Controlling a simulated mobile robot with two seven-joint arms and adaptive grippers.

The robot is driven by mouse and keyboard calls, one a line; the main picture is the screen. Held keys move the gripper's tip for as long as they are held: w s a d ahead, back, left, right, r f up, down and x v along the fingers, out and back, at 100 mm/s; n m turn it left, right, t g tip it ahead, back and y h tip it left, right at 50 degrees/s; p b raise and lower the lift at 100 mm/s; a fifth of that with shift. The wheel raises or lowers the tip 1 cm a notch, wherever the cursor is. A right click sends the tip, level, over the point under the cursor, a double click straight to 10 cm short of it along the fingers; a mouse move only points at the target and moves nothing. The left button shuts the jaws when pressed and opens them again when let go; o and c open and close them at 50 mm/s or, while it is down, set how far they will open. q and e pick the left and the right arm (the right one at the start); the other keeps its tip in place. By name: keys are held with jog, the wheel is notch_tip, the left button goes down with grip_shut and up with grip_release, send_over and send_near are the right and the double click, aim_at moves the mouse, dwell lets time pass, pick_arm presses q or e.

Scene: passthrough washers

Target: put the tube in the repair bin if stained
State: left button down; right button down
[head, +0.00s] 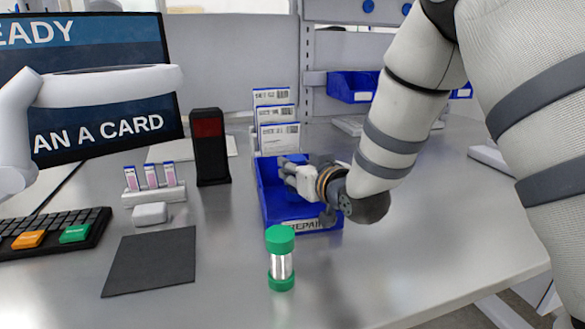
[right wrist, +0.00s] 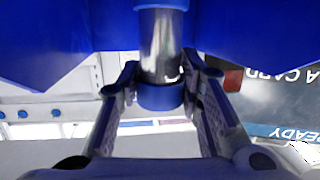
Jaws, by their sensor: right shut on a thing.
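The held tube cannot be made out there. No stain can be made out on its visible part. A tube with green caps (head: 281,258) stands upright on the table in front of the bin. My left gripper is not in view.
Labelled cards (head: 277,139) stand behind the bin. The table at front right is clear.

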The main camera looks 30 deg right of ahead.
jog(key=shift+w+f, duration=0.1)
jog(key=shift+f, duration=0.8)
jog(key=shift+a, duration=0.1)
jog(key=shift+s+r, duration=0.15)
jog(key=shift+s, duration=0.1)
jog(key=c, duration=1.1)
grip_release()
jog(key=shift+w+f, duration=0.1)
jog(key=shift+f, duration=0.15)
